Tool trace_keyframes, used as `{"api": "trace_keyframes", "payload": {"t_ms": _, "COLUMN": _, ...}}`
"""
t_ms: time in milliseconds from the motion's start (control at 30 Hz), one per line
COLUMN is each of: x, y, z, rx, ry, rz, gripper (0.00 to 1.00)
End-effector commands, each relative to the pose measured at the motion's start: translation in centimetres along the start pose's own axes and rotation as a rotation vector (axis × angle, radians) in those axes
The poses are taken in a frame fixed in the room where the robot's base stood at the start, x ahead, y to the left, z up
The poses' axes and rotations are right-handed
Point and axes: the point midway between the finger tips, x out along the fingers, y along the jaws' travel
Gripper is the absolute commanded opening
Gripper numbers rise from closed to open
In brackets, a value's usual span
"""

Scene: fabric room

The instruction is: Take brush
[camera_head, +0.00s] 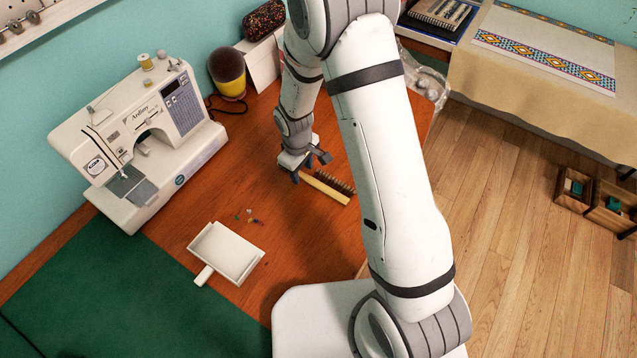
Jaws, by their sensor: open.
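The brush (326,187) lies on the brown wooden table, with a pale wooden back and a row of dark bristles. It is slanted, and its right end is close to my arm. My gripper (310,176) is open, at the upper left end of the brush, with its fingers pointing down. I cannot tell whether the fingers touch the brush or are around it.
A white dustpan (228,252) lies on the table, near small coloured scraps (247,216). A white sewing machine (147,142) stands at the left, beside a green mat (130,300). A yellow and dark round object (228,73) stands at the back. Bare table lies between dustpan and brush.

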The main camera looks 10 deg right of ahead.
Motion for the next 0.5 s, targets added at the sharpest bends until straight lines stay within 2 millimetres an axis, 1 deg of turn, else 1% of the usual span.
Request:
{"api": "trace_keyframes", "payload": {"t_ms": 100, "x": 0.76, "y": -0.05, "z": -0.03, "rx": -0.001, "ry": 0.0, "rz": 0.0, "gripper": 0.45}}
{"api": "trace_keyframes", "payload": {"t_ms": 333, "x": 0.84, "y": -0.07, "z": -0.07, "rx": -0.001, "ry": 0.001, "rz": 0.0, "gripper": 0.45}}
{"api": "trace_keyframes", "payload": {"t_ms": 500, "x": 0.82, "y": -0.08, "z": -0.09, "rx": -0.002, "ry": 0.001, "rz": 0.0, "gripper": 0.31}}
